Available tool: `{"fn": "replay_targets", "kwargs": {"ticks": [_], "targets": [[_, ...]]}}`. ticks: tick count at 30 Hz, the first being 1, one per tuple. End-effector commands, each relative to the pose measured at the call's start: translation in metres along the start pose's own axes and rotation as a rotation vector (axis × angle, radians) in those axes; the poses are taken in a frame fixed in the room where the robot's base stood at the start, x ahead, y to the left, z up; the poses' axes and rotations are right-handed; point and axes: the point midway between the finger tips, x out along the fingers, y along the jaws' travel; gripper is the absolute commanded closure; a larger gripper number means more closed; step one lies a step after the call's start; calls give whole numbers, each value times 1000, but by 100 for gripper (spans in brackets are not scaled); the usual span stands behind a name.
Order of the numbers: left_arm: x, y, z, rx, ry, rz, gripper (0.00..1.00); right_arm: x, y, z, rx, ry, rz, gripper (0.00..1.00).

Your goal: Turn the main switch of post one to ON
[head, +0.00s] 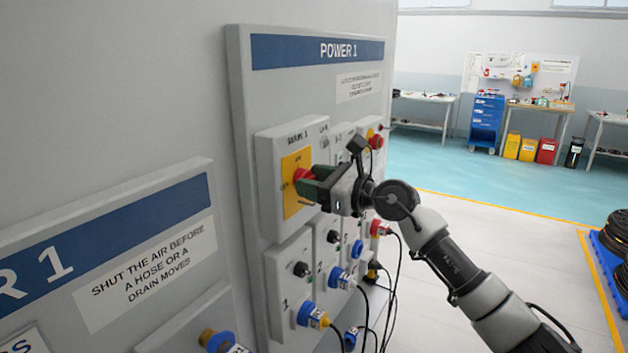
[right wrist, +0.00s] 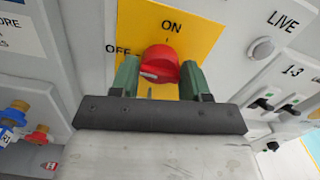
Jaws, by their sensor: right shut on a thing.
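The main switch is a red knob (head: 302,174) on a yellow plate (head: 291,202), on the grey panel (head: 243,110) headed POWER 1. In the right wrist view the red knob (right wrist: 158,60) sits on the yellow plate (right wrist: 197,42), with ON printed above it and OFF at its upper left. My right gripper (head: 308,184) reaches in from the right. Its green fingers (right wrist: 158,72) are shut on the knob, one on each side. A pale mark shows on the knob's lower left, but I cannot tell for sure which label the knob points to. My left gripper is not in view.
A LIVE lamp (right wrist: 262,49) and small black switches are right of the plate. Below are blue plugs (head: 311,316) with hanging cables and a red plug (head: 379,228). Another panel (head: 110,250) juts out at the left. Open floor lies to the right.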

Motion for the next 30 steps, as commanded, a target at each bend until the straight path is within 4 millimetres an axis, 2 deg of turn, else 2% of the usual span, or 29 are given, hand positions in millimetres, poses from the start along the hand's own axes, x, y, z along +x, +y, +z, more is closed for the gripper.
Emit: {"fn": "replay_targets", "kwargs": {"ticks": [19, 30], "targets": [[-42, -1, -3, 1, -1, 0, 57, 0, -1, 3, 438, 0, -1, 78], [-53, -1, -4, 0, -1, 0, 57, 0, -1, 1, 563, -1, -1, 78]]}}
